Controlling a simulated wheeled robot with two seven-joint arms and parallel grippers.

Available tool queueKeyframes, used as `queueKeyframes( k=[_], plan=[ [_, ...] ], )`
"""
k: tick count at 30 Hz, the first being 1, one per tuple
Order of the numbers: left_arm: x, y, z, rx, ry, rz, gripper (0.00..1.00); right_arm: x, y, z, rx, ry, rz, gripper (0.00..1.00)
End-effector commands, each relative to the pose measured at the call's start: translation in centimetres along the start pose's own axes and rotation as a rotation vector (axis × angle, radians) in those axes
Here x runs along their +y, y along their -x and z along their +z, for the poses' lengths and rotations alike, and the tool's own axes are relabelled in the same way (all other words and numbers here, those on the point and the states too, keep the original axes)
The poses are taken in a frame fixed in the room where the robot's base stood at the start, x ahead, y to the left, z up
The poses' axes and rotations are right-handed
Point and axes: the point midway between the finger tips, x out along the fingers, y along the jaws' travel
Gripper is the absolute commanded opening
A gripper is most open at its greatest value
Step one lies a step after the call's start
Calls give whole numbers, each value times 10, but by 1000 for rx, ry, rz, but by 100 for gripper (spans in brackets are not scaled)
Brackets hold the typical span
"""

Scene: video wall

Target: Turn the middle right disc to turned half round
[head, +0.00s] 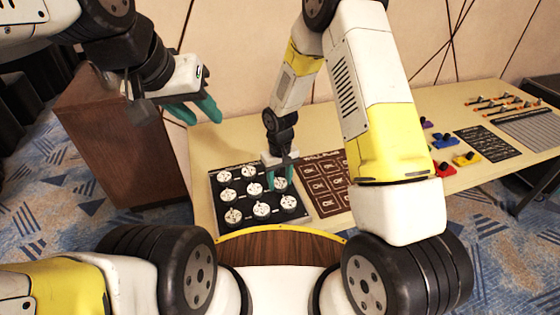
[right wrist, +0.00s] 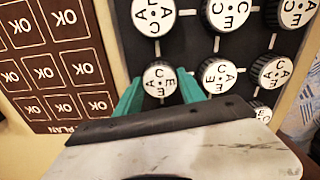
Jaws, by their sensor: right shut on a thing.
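A black panel (head: 244,208) on the table holds rows of round white-faced discs marked with letters. My right gripper (head: 281,185) reaches down onto the right end of the middle row. In the right wrist view its teal fingers (right wrist: 160,88) stand on both sides of the middle right disc (right wrist: 160,75) and are shut on it. The letters C, E and A show on its face, partly shaded. The far row of discs is mostly hidden behind the gripper in that view. My left gripper (head: 206,121) is open and empty, raised over the table's left end.
A brown board with OK tiles (head: 324,184) lies right of the panel. Further right are coloured blocks with knobs (head: 443,141), a black text board (head: 487,143) and sliders (head: 500,103). A brown cabinet (head: 125,150) stands at the left.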

Motion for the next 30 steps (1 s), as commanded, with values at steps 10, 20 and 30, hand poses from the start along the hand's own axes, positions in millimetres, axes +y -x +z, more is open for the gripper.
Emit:
queueKeyframes(
  k=[10,20,30],
  plan=[
    [0,0,0,0,0,0,36,1,1,-1,4,326,1,6],
    [0,0,0,0,0,0,36,1,1,-2,4,639,1,6],
    [0,0,0,0,0,0,36,1,1,-2,4,962,2,6]
  ],
)
